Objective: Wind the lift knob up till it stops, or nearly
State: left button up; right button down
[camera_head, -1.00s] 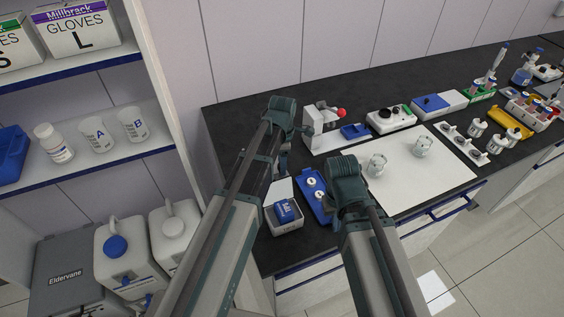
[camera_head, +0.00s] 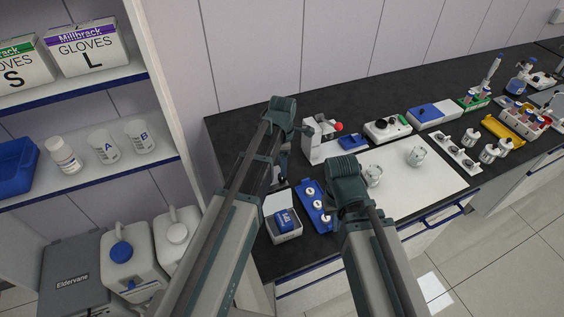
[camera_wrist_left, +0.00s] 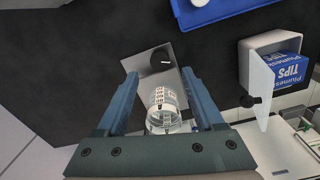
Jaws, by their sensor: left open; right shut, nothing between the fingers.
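In the left wrist view a grey plate (camera_wrist_left: 185,54) bears a round black knob (camera_wrist_left: 162,62) with a pale mark. I cannot tell which knob is the lift knob. My left gripper (camera_wrist_left: 163,88) is open, its fingers pointing towards the plate and apart from the black knob. A clear marked glass vessel (camera_wrist_left: 163,108) shows between the fingers, not gripped. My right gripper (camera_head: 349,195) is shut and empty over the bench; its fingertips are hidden.
A blue tray (camera_head: 314,213) and a white box (camera_head: 285,236) with blue tips lie between my arms. Glass beakers (camera_head: 416,156) stand on the white mat (camera_head: 420,185) at right. A shelf (camera_head: 80,185) stands close on the left.

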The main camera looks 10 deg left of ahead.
notch_tip(320, 180, up, 8)
jog(key=p, duration=0.7)
